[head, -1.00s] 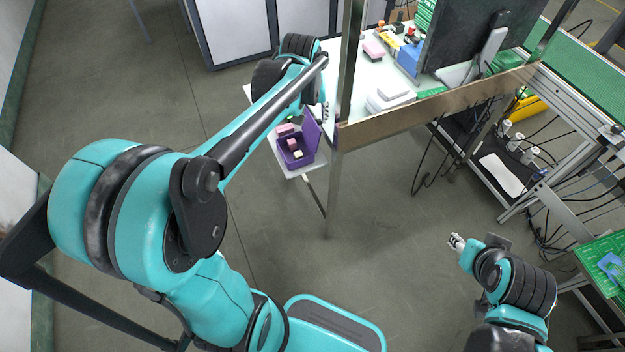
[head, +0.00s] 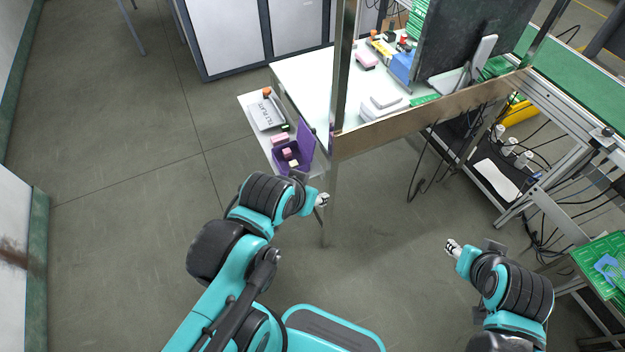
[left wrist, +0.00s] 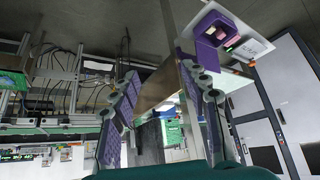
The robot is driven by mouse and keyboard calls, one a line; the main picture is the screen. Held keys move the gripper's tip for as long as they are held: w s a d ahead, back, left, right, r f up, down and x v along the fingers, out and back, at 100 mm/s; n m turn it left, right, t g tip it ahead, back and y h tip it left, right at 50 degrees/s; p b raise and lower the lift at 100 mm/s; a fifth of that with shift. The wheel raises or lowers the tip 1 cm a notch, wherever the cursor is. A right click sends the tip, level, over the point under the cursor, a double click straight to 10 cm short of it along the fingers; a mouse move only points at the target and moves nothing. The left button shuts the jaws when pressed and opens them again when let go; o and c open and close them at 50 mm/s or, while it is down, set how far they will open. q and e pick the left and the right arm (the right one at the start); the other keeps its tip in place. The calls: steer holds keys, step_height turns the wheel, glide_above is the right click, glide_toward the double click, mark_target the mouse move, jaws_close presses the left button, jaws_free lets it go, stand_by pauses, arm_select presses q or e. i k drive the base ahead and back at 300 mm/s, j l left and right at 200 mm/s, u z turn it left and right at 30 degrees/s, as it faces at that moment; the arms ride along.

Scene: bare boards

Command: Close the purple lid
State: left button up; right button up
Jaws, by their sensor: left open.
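The purple box (head: 279,157) sits on a small white shelf beside the table, with pink and pale blocks inside. Its purple lid (head: 305,140) is open and stands up along the box's right side. The box and lid also show at the upper right of the left wrist view, with the lid (left wrist: 203,53) on the near side. My left gripper (head: 322,200) is open and empty, in front of the shelf and below the lid, apart from it; its two fingers also show in the left wrist view (left wrist: 161,74). My right gripper (head: 453,246) hangs over the floor at right, too small to read.
A grey labelled box (head: 265,113) and an orange item lie behind the purple box on the white shelf (head: 247,101). A metal post (head: 328,195) and a wooden-edged table (head: 430,117) stand just right of it. Floor to the left is open.

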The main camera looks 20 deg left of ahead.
mark_target(305, 135)
steer(key=l+u, duration=0.1)
steer(key=u, duration=1.05)
steer(key=l+u, duration=0.45)
steer(key=l, duration=0.15)
steer(key=l+u, duration=0.5)
steer(key=l, duration=0.15)
steer(key=k+l+u, duration=0.1)
steer(key=l+u, duration=0.35)
steer(key=k+l, duration=0.15)
steer(key=l, duration=0.25)
steer(key=k+l, duration=0.1)
steer(key=l, duration=0.3)
steer(key=k+l+u, duration=0.1)
steer(key=l, duration=0.3)
steer(key=k+l, duration=0.2)
steer(key=l, duration=0.15)
